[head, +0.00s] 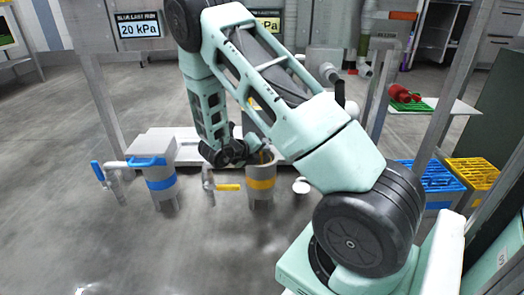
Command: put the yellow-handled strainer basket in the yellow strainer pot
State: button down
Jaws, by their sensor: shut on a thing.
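The yellow strainer pot (262,184) is a grey cylinder with a yellow band, standing in the middle of the view. A small yellow part (265,157), which looks like the handle of the yellow-handled strainer basket, shows at the pot's mouth. My gripper (258,150) reaches in from the left at the pot's rim and is shut on this basket. The basket's body is hidden, so I cannot tell how deep it sits in the pot. My arm covers the area just behind and to the right of the pot.
A blue-banded pot (161,184) with a blue-handled basket (147,161) stands to the left. A yellow valve lever (228,187) sits beside the yellow pot, and a blue lever (97,170) at far left. Blue (436,176) and yellow (474,172) crates stand at right. Metal posts flank the station.

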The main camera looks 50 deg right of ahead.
jog(key=shift+f, duration=0.15)
jog(key=c, duration=1.4)
grip_release()
jog(key=shift+c, duration=0.2)
jog(key=shift+a+r+p, duration=0.35)
jog(key=shift+a, duration=0.1)
jog(key=p+v, duration=0.9)
jog(key=v, duration=0.7)
jog(key=shift+a, duration=0.15)
